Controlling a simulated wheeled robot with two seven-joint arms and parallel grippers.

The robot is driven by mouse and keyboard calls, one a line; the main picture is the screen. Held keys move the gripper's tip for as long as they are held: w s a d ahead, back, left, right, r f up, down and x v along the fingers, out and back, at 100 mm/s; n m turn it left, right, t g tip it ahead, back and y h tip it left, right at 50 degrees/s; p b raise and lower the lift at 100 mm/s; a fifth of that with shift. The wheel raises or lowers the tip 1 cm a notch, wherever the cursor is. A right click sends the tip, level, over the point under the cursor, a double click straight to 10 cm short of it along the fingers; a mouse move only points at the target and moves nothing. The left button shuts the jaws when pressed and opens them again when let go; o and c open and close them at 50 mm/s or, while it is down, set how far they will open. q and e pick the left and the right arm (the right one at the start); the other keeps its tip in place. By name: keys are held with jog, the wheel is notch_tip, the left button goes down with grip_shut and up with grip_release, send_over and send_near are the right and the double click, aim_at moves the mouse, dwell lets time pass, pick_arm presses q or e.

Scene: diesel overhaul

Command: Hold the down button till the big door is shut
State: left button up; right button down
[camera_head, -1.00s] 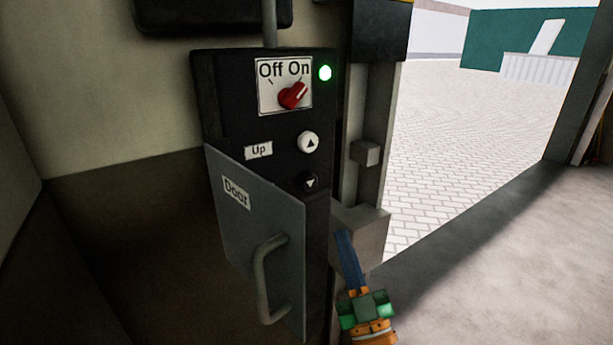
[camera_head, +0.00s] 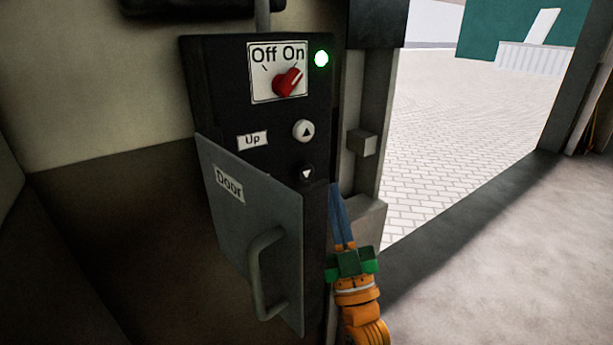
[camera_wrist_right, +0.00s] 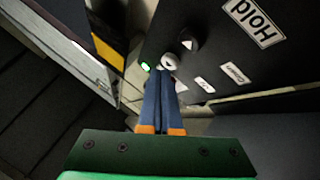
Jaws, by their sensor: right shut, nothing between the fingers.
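The black control box (camera_head: 225,88) has a white up button (camera_head: 304,131) and, below it, a black down button (camera_head: 306,174) with a white arrow. In the right wrist view the black button (camera_wrist_right: 188,43) and white button (camera_wrist_right: 168,61) show near the fingertips. My right gripper (camera_head: 336,188) is shut and empty, its blue fingers pointing up beside the box's right edge, just right of the down button. I see no contact with it. The big doorway (camera_head: 460,130) is open, with paving visible through it; the door itself is not in view. My left gripper is not in view.
The box's hinged cover (camera_head: 230,225), marked Door, stands open with a grey handle (camera_head: 258,275). The red switch (camera_head: 287,82) points to On and the green lamp (camera_head: 321,58) is lit. A grey post (camera_head: 365,95) stands right of the box. Floor on the right is clear.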

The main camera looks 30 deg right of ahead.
aim_at(304, 172)
jog(key=shift+w+a+b, duration=0.15)
jog(key=shift+w+b, duration=0.2)
jog(key=shift+w, duration=1.65)
dwell(0.4)
jog(key=shift+w, duration=0.45)
